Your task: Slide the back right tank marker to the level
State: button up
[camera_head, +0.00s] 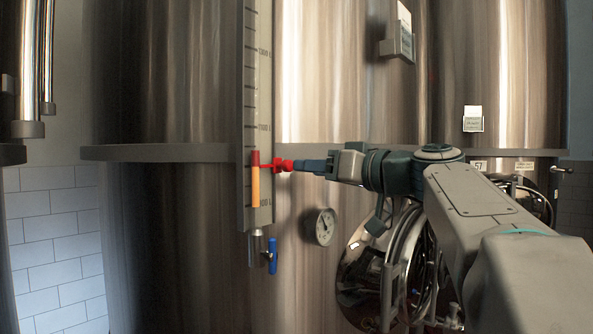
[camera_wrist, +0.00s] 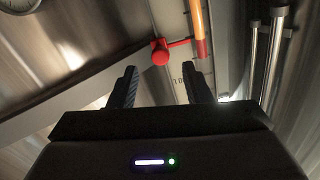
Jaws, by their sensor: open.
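The red tank marker (camera_head: 283,166) sits at the right edge of the upright grey scale (camera_head: 258,95) on the large steel tank. Its round knob (camera_wrist: 160,52) and thin pointer show in the wrist view. The pointer reaches the gauge column, orange (camera_head: 255,188) below and red (camera_head: 255,157) at its top, close to where the two colours meet. My gripper (camera_head: 298,165) is just right of the marker. In the wrist view my gripper (camera_wrist: 160,80) is open, with the knob beyond and between its fingertips; I see no grip on it.
A blue-handled valve (camera_head: 272,256) hangs below the scale. A round dial (camera_head: 324,226) and a shiny round hatch (camera_head: 365,270) are on the tank below my arm. A horizontal metal band (camera_head: 165,152) rings the tank behind the scale.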

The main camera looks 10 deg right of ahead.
jog(key=v, duration=0.7)
jog(key=s+a+f+m+g+h+p, duration=0.1)
jog(key=a+f+m+g+h+p, duration=0.15)
jog(key=a+f+p, duration=0.35)
jog(key=s+a+f+m+g+h+p, duration=0.2)
jog(key=f+g+p, duration=0.25)
jog(key=f, duration=0.35)
jog(key=s+f+g+h+p, duration=0.4)
jog(key=s+f+h+p, duration=0.2)
jog(key=s+f+p, duration=0.3)
jog(key=s+f, duration=0.3)
jog(key=shift+s+f+m+g, duration=0.2)
jog(key=shift+s+m+g, duration=0.15)
jog(key=shift+s+g, duration=0.05)
